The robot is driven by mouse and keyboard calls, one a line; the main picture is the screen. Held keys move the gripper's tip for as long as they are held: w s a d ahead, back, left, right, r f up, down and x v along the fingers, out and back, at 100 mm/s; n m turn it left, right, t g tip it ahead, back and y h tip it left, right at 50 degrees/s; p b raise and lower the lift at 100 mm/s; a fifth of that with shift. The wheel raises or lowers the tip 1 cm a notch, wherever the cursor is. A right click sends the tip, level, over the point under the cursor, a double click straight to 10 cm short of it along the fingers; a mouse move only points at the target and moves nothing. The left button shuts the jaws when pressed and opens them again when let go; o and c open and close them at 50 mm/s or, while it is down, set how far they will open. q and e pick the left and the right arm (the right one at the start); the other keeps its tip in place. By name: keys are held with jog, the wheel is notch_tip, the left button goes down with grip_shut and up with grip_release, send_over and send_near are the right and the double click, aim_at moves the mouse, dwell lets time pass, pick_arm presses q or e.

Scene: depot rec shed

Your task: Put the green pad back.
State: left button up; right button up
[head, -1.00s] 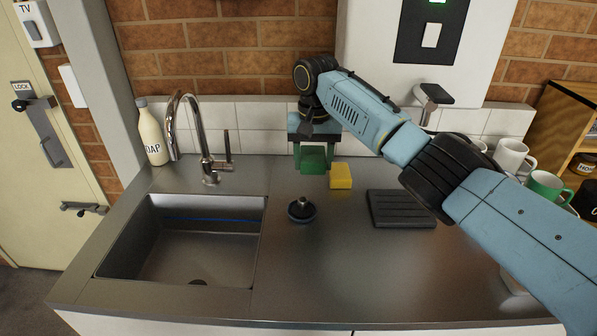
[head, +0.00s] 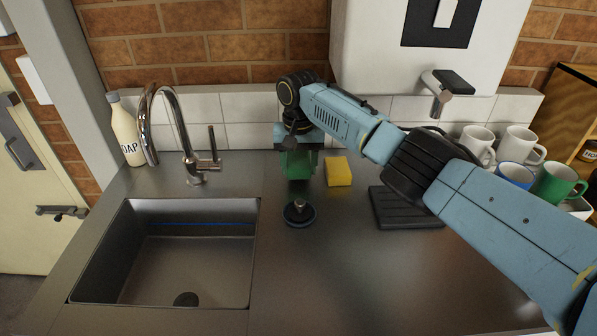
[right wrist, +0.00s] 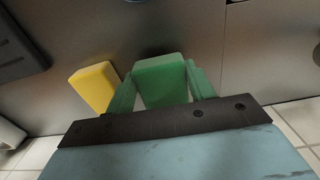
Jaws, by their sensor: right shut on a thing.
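My right gripper (right wrist: 160,85) is shut on the green pad (right wrist: 161,78), which sits between its two green fingers in the right wrist view. In the head view the gripper (head: 298,165) points down over the back of the counter, behind the dark round plug-like piece and left of the yellow sponge. Part of the green pad (head: 298,162) shows below the wrist; the rest is hidden by the gripper. I cannot tell whether the pad touches the counter. My left gripper is not in view.
The yellow sponge (head: 338,172) lies close by on the steel counter (head: 330,270). The round dark piece (head: 299,213) stands in front, beside the sink (head: 180,245). A black ribbed mat (head: 395,208), several mugs (head: 517,144), a tap (head: 190,150) and a soap bottle (head: 128,130) stand around.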

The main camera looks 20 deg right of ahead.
aim_at(299, 165)
jog(key=shift+f, duration=0.75)
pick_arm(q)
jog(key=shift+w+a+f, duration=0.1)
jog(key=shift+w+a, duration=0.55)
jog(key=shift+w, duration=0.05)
pick_arm(e)
jog(key=shift+f, duration=0.2)
jog(key=shift+f, duration=0.1)
jog(key=o, duration=0.9)
jog(key=shift+f, duration=0.1)
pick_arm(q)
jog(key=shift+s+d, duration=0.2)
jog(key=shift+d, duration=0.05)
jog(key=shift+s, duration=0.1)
pick_arm(e)
jog(key=shift+r, duration=0.25)
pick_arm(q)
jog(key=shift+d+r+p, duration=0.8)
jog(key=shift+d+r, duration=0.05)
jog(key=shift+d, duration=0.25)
pick_arm(e)
notch_tip(299, 165, up, 12)
jog(key=shift+f, duration=0.1)
